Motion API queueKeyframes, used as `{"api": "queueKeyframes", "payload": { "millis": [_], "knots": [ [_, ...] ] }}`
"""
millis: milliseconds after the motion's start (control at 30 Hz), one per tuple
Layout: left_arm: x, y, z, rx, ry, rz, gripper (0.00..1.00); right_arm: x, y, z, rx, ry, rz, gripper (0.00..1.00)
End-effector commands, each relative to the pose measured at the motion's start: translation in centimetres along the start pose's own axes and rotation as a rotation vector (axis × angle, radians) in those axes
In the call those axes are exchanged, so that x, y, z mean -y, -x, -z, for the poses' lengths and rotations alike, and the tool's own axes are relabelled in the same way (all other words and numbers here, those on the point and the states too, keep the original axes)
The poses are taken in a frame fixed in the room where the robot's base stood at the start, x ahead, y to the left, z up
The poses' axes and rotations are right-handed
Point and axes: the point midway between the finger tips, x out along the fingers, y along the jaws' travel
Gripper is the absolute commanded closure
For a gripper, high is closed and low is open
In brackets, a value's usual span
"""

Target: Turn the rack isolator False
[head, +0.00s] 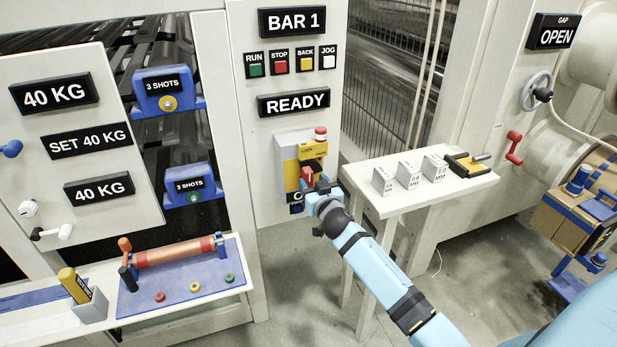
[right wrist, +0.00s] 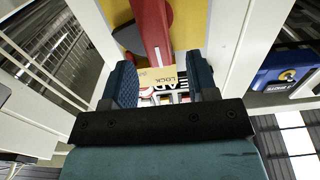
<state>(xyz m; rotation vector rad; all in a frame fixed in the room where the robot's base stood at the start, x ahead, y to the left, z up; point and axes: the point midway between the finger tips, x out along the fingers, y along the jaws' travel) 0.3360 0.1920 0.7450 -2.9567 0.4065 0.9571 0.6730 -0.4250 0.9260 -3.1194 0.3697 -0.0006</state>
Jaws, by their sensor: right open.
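The rack isolator (head: 287,150) is a yellow and grey switch box on the white panel under the READY sign. Its red handle (head: 307,174) shows low on the box, partly hidden by my right gripper (head: 321,188). In the right wrist view the red handle (right wrist: 150,28) runs over a yellow plate (right wrist: 191,35), beyond my open right gripper (right wrist: 160,78). The handle lines up with the gap between the fingers; I cannot tell whether they touch it. My left gripper is not in view.
A red button (head: 320,133) sits at the isolator's upper right. A white side table (head: 400,208) with several grey blocks stands to the right. A bench (head: 240,289) with a roller (head: 180,251) is at lower left. BAR 1 buttons (head: 281,69) are above.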

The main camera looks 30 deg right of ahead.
Motion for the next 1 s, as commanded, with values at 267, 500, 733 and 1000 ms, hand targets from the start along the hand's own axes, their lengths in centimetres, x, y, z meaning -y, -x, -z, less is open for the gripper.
{"api": "queueKeyframes", "payload": {
  "millis": [267,500,733,1000],
  "knots": [
    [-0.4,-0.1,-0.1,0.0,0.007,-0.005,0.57,0.0,-3.5,0.0,0.0,0.0,0.0,0.47],
    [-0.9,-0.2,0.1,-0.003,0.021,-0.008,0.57,0.0,-3.9,0.0,0.001,0.001,0.0,0.47],
    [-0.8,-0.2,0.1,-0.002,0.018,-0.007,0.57,0.0,-3.9,0.0,0.001,0.001,0.0,0.72],
    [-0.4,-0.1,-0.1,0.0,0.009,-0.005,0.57,0.0,-3.9,-0.1,0.001,0.004,0.0,0.96]
  ]
}}
